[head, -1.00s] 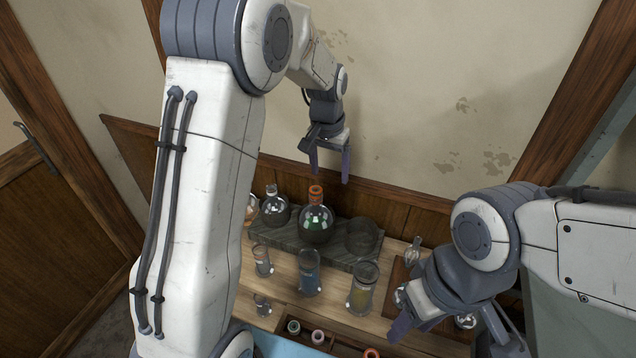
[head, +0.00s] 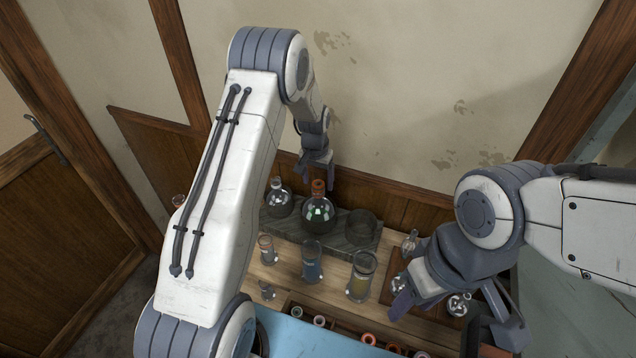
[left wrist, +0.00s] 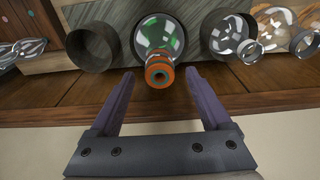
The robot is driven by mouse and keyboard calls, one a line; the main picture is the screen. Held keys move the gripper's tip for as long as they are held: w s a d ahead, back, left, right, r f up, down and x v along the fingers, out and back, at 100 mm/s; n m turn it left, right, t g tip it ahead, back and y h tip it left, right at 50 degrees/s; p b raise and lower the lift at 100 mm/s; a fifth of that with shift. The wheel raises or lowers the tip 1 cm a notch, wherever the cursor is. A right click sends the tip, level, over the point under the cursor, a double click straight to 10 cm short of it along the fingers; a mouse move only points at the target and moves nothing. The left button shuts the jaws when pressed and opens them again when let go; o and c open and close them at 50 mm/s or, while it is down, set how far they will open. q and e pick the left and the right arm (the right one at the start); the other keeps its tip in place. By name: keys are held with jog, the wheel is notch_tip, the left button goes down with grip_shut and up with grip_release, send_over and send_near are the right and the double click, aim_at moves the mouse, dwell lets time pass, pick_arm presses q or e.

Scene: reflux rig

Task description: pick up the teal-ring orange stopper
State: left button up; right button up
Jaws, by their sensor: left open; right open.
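The orange stopper with a teal ring (left wrist: 159,74) sits in the neck of a round flask with green contents (left wrist: 160,38). In the head view the stopper (head: 318,187) tops the upright flask (head: 318,215) on a dark slab. My left gripper (head: 317,178) is open and empty, its fingers just above and around the stopper's level. In the left wrist view my left gripper (left wrist: 159,84) has one finger on each side of the stopper, with gaps and no visible contact. My right gripper (head: 448,300) is open over the right side of the bench.
Another round flask (head: 279,201) and an empty dark ring (head: 361,229) flank the flask. Loose stoppers (head: 368,338) lie in a front tray. The wall is close behind.

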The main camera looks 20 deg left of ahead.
aim_at(321, 183)
pick_arm(q)
jog(key=shift+f, duration=0.45)
jog(key=c, duration=1.2)
jog(key=shift+w+r, duration=0.1)
jog(key=shift+r, duration=0.05)
jog(key=shift+r+b, duration=0.65)
jog(key=r+b, duration=0.2)
jog(key=shift+d+r, duration=0.3)
jog(key=shift+d, duration=0.05)
jog(key=shift+s+d+r+b, duration=0.65)
jog(key=shift+d+r, duration=0.5)
jog(key=shift+d, duration=0.6)
jog(key=shift+s+d+r+b, duration=0.65)
jog(key=shift+d+r, duration=0.5)
jog(key=shift+d, duration=0.6)
jog(key=shift+s+d+r+b, duration=0.6)
jog(key=shift+d+r, duration=0.55)
jog(key=shift+d, duration=0.6)
jog(key=shift+a, duration=0.1)
